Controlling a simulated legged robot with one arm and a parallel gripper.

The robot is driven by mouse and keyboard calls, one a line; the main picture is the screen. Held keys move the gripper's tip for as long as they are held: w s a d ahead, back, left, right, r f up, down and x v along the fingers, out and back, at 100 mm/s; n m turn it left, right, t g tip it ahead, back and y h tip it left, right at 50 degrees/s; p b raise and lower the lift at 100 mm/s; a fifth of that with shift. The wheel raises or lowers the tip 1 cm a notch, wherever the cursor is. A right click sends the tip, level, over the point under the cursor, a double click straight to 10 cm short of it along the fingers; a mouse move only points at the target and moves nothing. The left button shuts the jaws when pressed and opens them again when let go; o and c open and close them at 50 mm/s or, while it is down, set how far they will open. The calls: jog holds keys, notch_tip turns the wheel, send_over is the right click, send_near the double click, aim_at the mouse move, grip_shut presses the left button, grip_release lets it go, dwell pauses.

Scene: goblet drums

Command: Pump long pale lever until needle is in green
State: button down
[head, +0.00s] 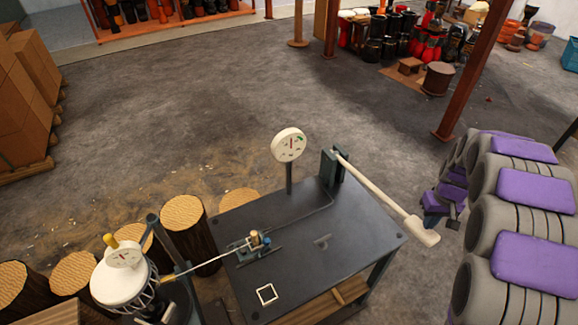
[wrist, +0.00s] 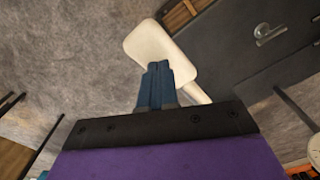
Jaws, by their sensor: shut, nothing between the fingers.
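The long pale lever (head: 380,193) runs from a dark upright bracket (head: 332,168) at the back of the bench to a wide paddle end beyond the bench's right edge. A round white gauge (head: 289,145) stands on a post left of the bracket, with a small green mark at its upper right; its needle is too small to read. In the wrist view, my gripper (wrist: 158,68) has its blue fingers shut and empty. The fingers overlap the lever's pale paddle (wrist: 160,48) in the picture; I cannot tell whether they touch it.
The dark bench (head: 300,245) carries a small clamp fixture (head: 254,247) and a white square frame (head: 266,294). A white drum (head: 122,280) with a second dial stands at left beside wooden logs (head: 184,212). Boxes (head: 22,110) are stacked farther left. Open floor lies behind the bench.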

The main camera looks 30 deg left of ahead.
jog(key=shift+f, duration=0.1)
dwell(0.4)
jog(key=shift+f, duration=1.6)
notch_tip(320, 180, down, 15)
jog(key=b, duration=0.2)
notch_tip(320, 180, up, 18)
jog(key=p, duration=0.4)
jog(key=shift+s+d+r+p, duration=0.1)
jog(key=shift+d+r+p, duration=0.1)
jog(key=shift+p, duration=0.1)
notch_tip(320, 180, up, 5)
jog(key=shift+r+p, duration=0.1)
jog(key=shift+p, duration=0.6)
